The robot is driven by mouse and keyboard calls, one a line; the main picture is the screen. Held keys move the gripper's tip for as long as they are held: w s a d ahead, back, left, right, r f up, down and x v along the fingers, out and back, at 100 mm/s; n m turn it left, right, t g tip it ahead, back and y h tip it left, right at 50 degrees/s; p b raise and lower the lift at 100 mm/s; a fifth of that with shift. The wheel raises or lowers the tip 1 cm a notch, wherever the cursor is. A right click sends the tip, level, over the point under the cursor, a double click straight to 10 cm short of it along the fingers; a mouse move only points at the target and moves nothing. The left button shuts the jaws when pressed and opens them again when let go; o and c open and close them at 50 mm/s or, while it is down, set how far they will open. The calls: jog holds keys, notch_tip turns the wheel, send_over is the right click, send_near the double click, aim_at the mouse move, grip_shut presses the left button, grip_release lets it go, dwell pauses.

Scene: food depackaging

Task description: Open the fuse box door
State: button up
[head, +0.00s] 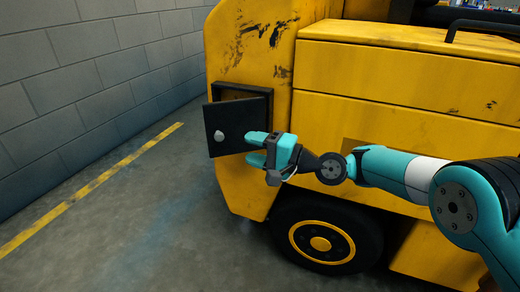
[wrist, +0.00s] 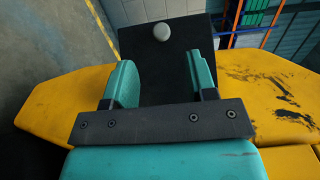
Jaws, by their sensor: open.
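The fuse box door (head: 238,122) is a dark panel with a round light knob (head: 219,136). It stands partly open on the yellow machine, with a gap showing along the top of the dark fuse box frame (head: 228,89). In the wrist view the door (wrist: 165,75) lies beyond and between my fingers, with the knob (wrist: 162,32) near its far edge. My gripper (head: 254,149) is open at the lower right part of the door; its teal fingers also show in the wrist view (wrist: 160,85). Whether a finger touches the door I cannot tell. The box's inside is mostly hidden.
The yellow machine (head: 400,85) fills the right, with a black wheel (head: 325,238) below the box. A grey block wall (head: 90,75) stands at the left. The floor (head: 130,220) between them is clear, with a yellow line on it.

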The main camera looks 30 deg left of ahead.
jog(key=w+d+p, duration=0.2)
jog(key=d, duration=1.5)
jog(key=shift+w+p, duration=0.3)
jog(key=shift+w, duration=0.1)
jog(key=shift+d+r, duration=0.1)
